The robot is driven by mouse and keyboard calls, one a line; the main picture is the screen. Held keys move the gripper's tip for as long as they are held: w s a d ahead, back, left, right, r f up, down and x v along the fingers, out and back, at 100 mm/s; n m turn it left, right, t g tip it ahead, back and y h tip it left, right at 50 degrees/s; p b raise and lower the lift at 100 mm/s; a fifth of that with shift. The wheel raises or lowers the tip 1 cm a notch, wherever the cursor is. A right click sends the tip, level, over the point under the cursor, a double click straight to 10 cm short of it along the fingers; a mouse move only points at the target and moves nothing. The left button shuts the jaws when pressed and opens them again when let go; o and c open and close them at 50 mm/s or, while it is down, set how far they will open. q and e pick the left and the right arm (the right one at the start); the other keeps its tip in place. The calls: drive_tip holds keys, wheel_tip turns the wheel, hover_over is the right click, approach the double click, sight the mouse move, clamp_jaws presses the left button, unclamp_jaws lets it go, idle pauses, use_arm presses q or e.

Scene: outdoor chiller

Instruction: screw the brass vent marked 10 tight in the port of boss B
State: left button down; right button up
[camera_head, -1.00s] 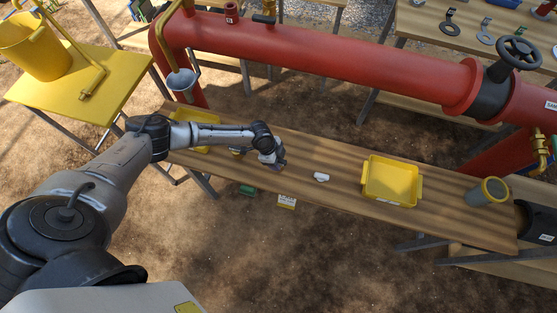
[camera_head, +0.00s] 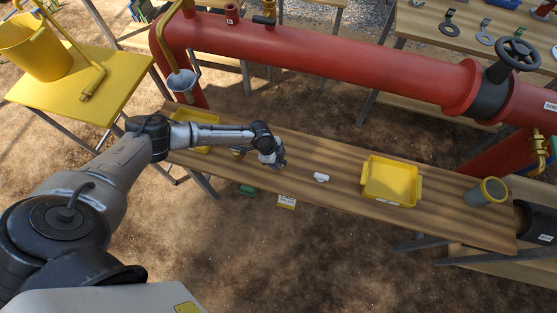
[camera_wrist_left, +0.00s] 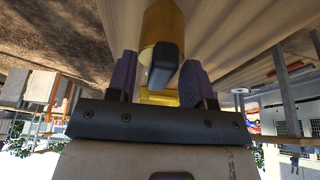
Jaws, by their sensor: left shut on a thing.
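My left gripper (camera_head: 278,162) is low over the wooden bench, at the end of the arm from the left. In the left wrist view its purple finger pads (camera_wrist_left: 158,78) are shut on a brass-yellow piece (camera_wrist_left: 162,22) with a dark block in front of it. I cannot read a mark on it, so I cannot tell whether it is vent 10. A small brass-coloured thing (camera_head: 238,153) shows beside the wrist in the head view. The red pipe carries a short red boss (camera_head: 231,12) and a fitting with a dark lever (camera_head: 264,19); no letter B is legible. My right gripper is out of view.
On the bench (camera_head: 440,215) are a small white piece (camera_head: 321,177), a yellow tray (camera_head: 391,180) and a grey cup (camera_head: 487,192). A funnel (camera_head: 182,80) hangs at the pipe's left end. A black handwheel valve (camera_head: 519,53) stands at the right.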

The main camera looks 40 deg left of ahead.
use_arm(q)
drive_tip(key=shift+r+p, duration=2.65)
drive_tip(key=shift+r, duration=0.7)
drive_tip(key=shift+f, duration=0.1)
drive_tip(key=c, duration=1.1)
unclamp_jaws()
drive_tip(key=c, duration=0.7)
clamp_jaws()
